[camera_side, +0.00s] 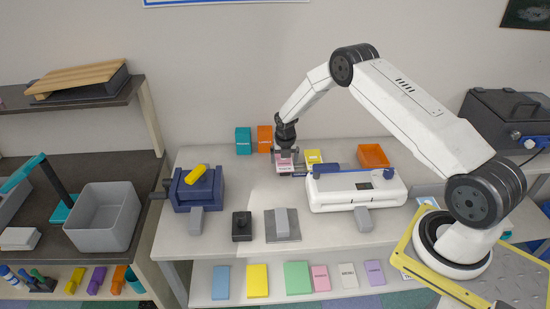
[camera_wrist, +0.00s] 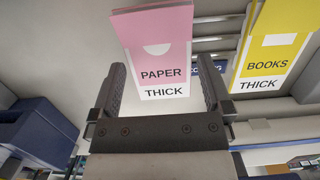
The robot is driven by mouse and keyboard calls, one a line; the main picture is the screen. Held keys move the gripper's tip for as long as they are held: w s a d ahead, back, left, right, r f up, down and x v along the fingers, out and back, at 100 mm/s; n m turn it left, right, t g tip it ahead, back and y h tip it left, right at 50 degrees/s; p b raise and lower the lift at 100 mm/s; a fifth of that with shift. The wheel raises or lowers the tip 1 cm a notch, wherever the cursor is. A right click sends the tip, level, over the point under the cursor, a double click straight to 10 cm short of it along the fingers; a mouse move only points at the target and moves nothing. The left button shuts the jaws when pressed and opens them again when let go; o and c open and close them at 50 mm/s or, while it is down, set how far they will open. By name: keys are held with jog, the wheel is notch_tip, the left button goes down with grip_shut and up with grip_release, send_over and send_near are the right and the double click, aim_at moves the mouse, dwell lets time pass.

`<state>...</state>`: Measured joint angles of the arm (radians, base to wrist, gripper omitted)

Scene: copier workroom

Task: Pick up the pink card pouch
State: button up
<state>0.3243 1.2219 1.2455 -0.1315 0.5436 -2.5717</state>
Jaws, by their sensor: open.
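In the side view the pouch (camera_side: 285,168) is a small pink and white shape at the back of the table. My gripper (camera_side: 286,153) is right at it, pointing down. In the wrist view my gripper (camera_wrist: 162,75) is open, with one finger on each side of the pouch's labelled end. I see gaps between fingers and pouch, and cannot tell how deep it sits between them.
A yellow pouch (camera_wrist: 272,48) labelled "BOOKS THICK" stands close on the right. A white machine (camera_side: 355,192) is just right of my gripper, with an orange tray (camera_side: 373,155) behind. Teal (camera_side: 243,141) and orange (camera_side: 264,139) boxes stand behind left. A blue device (camera_side: 198,190) is at left.

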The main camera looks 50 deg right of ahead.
dwell(0.3)
jog(key=c, duration=0.9)
jog(key=shift+c, duration=0.2)
jog(key=shift+r, duration=0.2)
jog(key=shift+r, duration=0.45)
jog(key=s+a+r, duration=0.4)
jog(key=s+r, duration=0.7)
jog(key=s, duration=0.2)
jog(key=shift+s+r, duration=0.2)
jog(key=shift+r, duration=0.2)
